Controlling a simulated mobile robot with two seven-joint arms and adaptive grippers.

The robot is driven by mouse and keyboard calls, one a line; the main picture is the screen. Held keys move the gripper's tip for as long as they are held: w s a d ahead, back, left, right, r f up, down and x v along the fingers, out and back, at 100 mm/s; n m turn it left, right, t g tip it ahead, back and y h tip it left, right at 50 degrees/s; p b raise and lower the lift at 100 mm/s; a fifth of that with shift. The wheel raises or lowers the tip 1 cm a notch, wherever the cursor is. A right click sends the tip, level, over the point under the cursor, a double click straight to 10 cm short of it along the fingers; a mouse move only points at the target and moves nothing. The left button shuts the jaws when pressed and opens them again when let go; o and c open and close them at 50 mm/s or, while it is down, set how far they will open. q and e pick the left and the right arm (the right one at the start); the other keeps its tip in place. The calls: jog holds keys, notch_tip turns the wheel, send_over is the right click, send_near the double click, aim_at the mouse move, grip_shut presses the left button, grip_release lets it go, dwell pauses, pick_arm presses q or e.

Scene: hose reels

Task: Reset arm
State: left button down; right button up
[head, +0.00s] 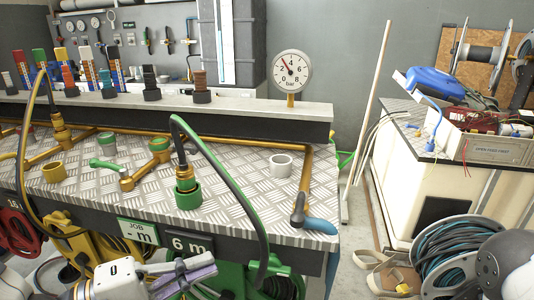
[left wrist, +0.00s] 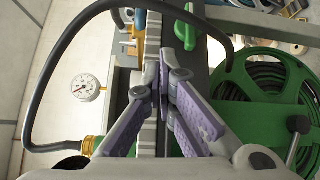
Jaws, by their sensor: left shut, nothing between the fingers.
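My left gripper (head: 182,276) is low in the head view, in front of the bench's front edge, with grey links and purple pads. In the left wrist view the gripper (left wrist: 168,85) has its fingertips together with nothing between them. A green hose reel (left wrist: 265,95) lies to its right there. My right gripper does not show clearly; a white and black arm part is at the lower right.
The tread-plate bench (head: 235,165) carries brass pipes, a white ring (head: 281,165) and a blue-handled valve (head: 318,224). A pressure gauge (head: 290,72) stands at the back. A reel with dark and teal hose (head: 462,256) is at the right, before a white cabinet (head: 430,180).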

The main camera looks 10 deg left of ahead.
pick_arm(q)
jog(key=s+f+m+g+y, duration=0.2)
jog(key=s+f+g+y, duration=0.3)
jog(key=f, duration=0.6)
jog(key=s+f+m+g+y, duration=0.2)
jog(key=s+f+y, duration=0.1)
jog(key=s+f, duration=0.55)
jog(key=s+a+f+m+g+y, duration=0.2)
jog(key=s+a+f+g+y, duration=0.1)
jog(key=s, duration=0.5)
jog(key=s+a+f+m+g+y+p, duration=0.1)
jog(key=s+a+f+m+g+y, duration=0.1)
jog(key=s, duration=0.7)
jog(key=shift+a+f+m+g+y, duration=0.35)
jog(key=shift+a+f+g, duration=0.25)
jog(key=shift+a+f, duration=0.2)
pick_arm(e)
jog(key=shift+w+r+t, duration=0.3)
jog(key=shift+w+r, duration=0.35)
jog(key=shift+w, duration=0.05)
